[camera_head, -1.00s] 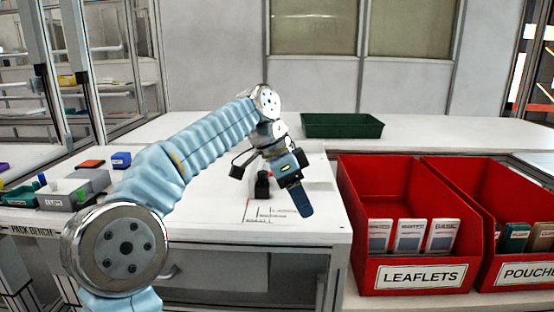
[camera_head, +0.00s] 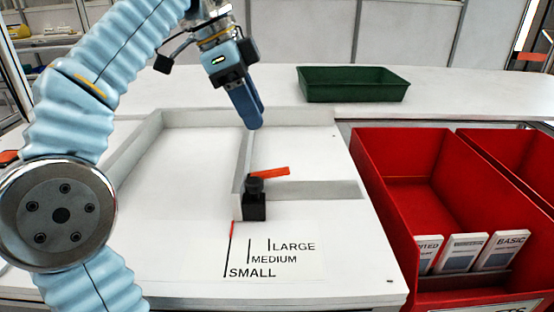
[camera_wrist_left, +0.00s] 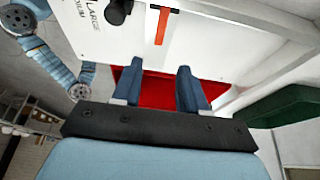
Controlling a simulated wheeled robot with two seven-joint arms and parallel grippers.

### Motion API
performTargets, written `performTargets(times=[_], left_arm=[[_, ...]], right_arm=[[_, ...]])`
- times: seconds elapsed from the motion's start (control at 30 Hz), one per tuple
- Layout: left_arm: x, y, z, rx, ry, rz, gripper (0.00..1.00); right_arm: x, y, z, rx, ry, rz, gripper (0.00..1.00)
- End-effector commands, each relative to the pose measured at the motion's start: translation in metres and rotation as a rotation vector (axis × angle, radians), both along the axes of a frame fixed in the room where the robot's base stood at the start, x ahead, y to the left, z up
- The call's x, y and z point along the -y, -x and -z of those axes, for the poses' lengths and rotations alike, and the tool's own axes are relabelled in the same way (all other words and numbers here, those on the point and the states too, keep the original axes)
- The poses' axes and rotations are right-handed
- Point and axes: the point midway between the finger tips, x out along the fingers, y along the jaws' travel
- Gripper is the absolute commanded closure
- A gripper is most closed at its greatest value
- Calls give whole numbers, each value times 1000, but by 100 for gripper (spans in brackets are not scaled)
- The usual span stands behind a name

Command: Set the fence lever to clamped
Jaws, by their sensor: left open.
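The fence lever (camera_head: 270,173) is a flat orange-red bar. It sticks out to the right from a black clamp block (camera_head: 254,207) with a round knob on top. The block sits at the near end of the thin white fence (camera_head: 245,160). My left gripper (camera_head: 252,124) is above and beyond the lever, pointing down, apart from it. In the left wrist view its blue fingers (camera_wrist_left: 162,88) are spread with nothing between them. The lever (camera_wrist_left: 161,25) and black knob (camera_wrist_left: 118,11) show past the fingertips there. My right gripper is in neither view.
A printed scale (camera_head: 285,258) reading SMALL, MEDIUM and LARGE lies in front of the block, with a red mark by the SMALL line. A red bin (camera_head: 400,190) with cards stands at the right. A green tray (camera_head: 352,88) stands behind. The panel around the lever is clear.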

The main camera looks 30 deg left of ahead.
Motion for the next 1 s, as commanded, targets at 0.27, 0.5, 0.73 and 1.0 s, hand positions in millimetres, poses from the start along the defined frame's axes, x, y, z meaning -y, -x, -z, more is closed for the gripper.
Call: performTargets(times=[0.27,0.5,0.73,1.0], left_arm=[[20,-12,65,-4,-1,-1,57],[35,-21,101,-1,0,0,57],[39,-24,111,1,0,0,57],[39,-24,111,0,0,0,65]], right_arm=[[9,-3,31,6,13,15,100],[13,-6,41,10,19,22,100],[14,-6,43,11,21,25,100],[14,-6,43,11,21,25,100]])
